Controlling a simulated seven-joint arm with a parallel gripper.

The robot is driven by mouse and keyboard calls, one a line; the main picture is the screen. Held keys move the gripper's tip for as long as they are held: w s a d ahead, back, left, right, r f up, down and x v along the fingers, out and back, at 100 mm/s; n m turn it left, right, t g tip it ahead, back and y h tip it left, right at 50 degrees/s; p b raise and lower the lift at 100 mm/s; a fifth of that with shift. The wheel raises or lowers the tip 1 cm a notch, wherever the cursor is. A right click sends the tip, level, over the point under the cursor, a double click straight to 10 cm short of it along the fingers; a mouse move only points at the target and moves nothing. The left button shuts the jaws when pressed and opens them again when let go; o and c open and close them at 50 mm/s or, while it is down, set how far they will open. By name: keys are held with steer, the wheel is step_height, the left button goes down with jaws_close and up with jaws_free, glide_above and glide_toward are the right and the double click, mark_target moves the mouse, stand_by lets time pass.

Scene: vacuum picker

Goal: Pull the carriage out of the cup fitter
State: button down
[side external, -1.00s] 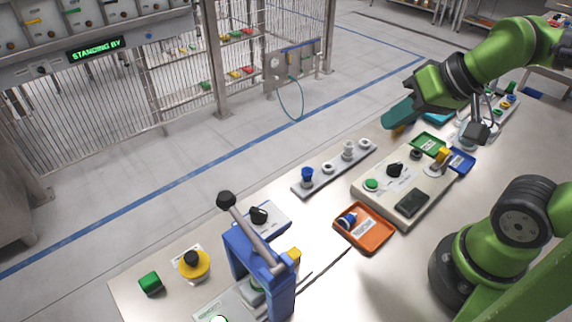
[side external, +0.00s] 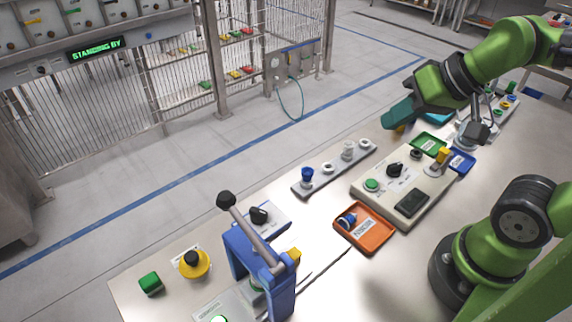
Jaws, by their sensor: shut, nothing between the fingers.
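The blue lever-press fixture (side external: 284,292), which looks like the cup fitter, stands at the front left with its grey lever and black knob raised and tilted to the left. A yellow block (side external: 294,255) sits at its right side. A grey plate (side external: 222,298) lies at its foot, with a greenish round part under the frame. I cannot tell which part is the carriage or how far in it sits.
An orange tray (side external: 377,240) with a blue-and-white part and a beige control box (side external: 368,200) lie between my gripper and the press. Behind them is a grey rack (side external: 328,178) with cups. A yellow-based black knob (side external: 193,263) and a green block (side external: 151,283) stand left of the press.

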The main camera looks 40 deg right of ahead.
steer(key=c, duration=1.7)
jaws_free()
steer(key=o, duration=0.7)
steer(key=w+a+f+n+g, duration=0.1)
steer(key=a, duration=0.3)
steer(key=a+f+n+g+y, duration=0.1)
steer(key=a+n+g, duration=0.1)
steer(key=a, duration=0.2)
steer(key=shift+w+a+f+n, duration=0.3)
steer(key=shift+w+a+f, duration=0.05)
steer(key=shift+a, duration=0.05)
steer(key=g+h, duration=0.3)
steer(key=g, duration=0.1)
glide_above(294, 254)
step_height(294, 254, down, 3)
step_height(294, 254, down, 16)
steer(key=shift+f, duration=0.2)
steer(key=shift+c, duration=0.5)
jaws_close()
